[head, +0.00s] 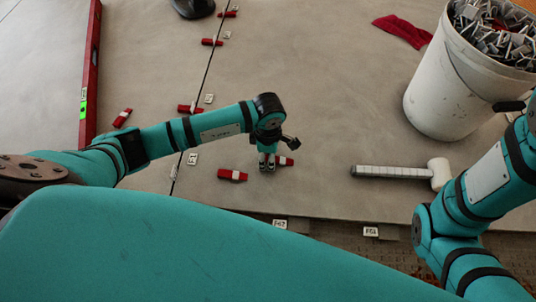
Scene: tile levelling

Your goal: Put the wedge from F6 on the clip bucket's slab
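The white clip bucket (440,85), full of grey metal clips (495,35), stands on the large grey slab (310,100) right of the dark joint. My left gripper (267,163) points down over that slab near its front edge. A red wedge (285,161) shows right beside its fingers; whether they hold it I cannot tell. Another red wedge (232,175) lies just left of it. More red wedges lie along the joint, one by a white tag (209,98). The tag lettering is too small to read surely, so I cannot pick out F6.
A white-headed mallet (405,172) lies right of my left gripper. A red level (90,75) lies on the left slab. A red cloth (402,31) lies by the bucket. White tags (371,231) stand at the front edge. The slab's middle is clear.

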